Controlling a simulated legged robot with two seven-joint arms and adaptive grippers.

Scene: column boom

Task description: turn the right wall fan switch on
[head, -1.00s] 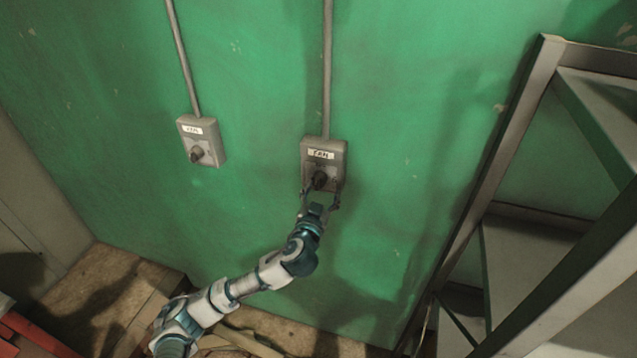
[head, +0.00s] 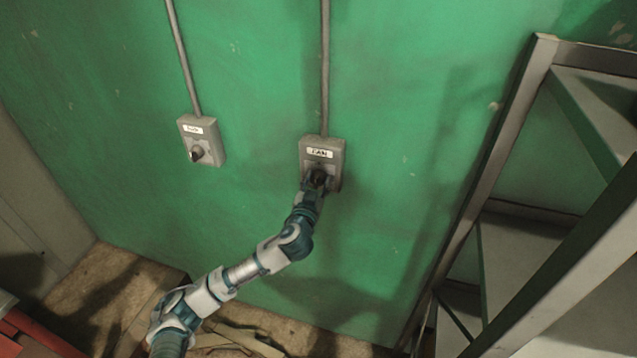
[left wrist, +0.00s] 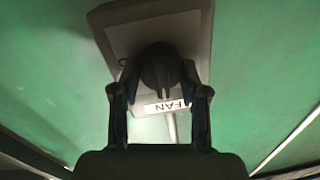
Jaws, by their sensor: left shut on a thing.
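The right wall switch is a grey box (head: 322,152) with a white FAN label, fixed to the green wall under a conduit. Its dark round knob (head: 318,177) is partly hidden by my left gripper (head: 316,184), which reaches up from below and is shut on the knob. In the left wrist view the dark knob (left wrist: 159,70) sits between the two fingers of the gripper (left wrist: 159,88), with the box (left wrist: 112,38) behind it. The FAN label appears upside down there. My right gripper does not show.
A second grey switch box (head: 212,136) with a knob and a label is on the wall to the left. A metal shelf rack (head: 497,150) stands at the right. Boards and debris (head: 240,340) lie on the floor below. The wall between the switches is clear.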

